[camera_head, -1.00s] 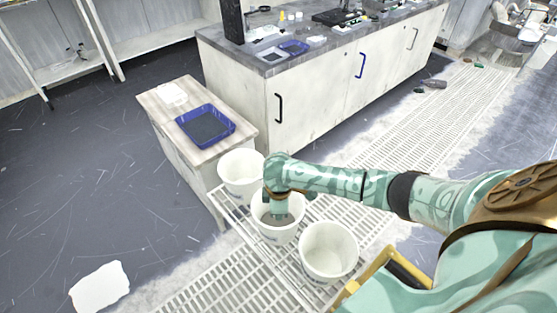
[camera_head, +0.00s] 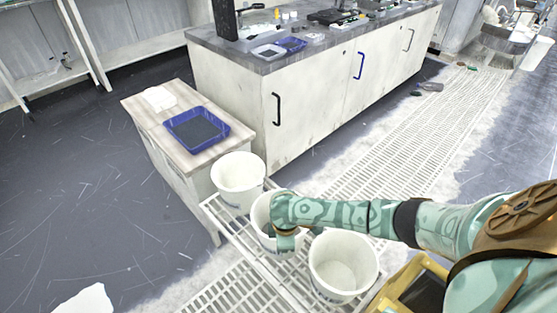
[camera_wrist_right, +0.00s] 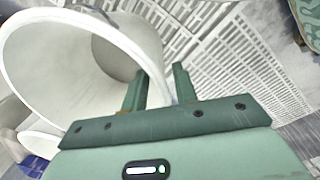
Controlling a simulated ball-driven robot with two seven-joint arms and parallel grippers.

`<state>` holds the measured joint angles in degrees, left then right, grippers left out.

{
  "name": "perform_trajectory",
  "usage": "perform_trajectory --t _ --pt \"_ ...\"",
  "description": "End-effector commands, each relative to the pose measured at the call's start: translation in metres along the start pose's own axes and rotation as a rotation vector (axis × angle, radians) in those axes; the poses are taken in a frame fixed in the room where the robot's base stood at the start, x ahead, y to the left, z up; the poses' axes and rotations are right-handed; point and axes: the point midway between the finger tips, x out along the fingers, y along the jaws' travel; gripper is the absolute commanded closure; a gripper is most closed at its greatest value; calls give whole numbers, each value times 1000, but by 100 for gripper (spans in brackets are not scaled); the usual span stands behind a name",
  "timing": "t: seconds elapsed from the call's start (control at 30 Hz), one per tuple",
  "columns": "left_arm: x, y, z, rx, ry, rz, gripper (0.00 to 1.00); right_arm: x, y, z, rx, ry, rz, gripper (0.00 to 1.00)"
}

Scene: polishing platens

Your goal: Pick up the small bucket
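Three white buckets stand in a row on a white wire rack: a left one (camera_head: 238,182), a middle one (camera_head: 261,211) partly hidden by my right arm, and a right one (camera_head: 342,266). They look similar, and I cannot surely tell which is the small one. My right gripper (camera_head: 285,240) is at the right side of the middle bucket. In the right wrist view, its two fingers (camera_wrist_right: 159,80) are apart, with the wall of the bucket (camera_wrist_right: 45,65) between them. I cannot tell whether they touch it. My left gripper is not in view.
A wooden-topped cabinet (camera_head: 140,110) with a blue tray (camera_head: 196,143) stands behind the buckets. A long white counter (camera_head: 310,95) with a grey top lies further back. The right bucket is close under my right forearm. The dark floor at left is mostly clear.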

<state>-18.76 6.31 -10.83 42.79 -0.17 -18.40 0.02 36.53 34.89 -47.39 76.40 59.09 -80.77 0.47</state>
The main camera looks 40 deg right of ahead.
Motion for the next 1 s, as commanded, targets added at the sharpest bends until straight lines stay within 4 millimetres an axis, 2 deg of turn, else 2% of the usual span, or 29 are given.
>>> perform_trajectory --t 0.17,0.3,1.0 --pt "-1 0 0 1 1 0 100 -2 1 0 0 2 3 71" --pt "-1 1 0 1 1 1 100 -2 1 0 0 2 2 100" --pt "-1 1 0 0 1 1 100 -2 0 0 0 0 1 100"
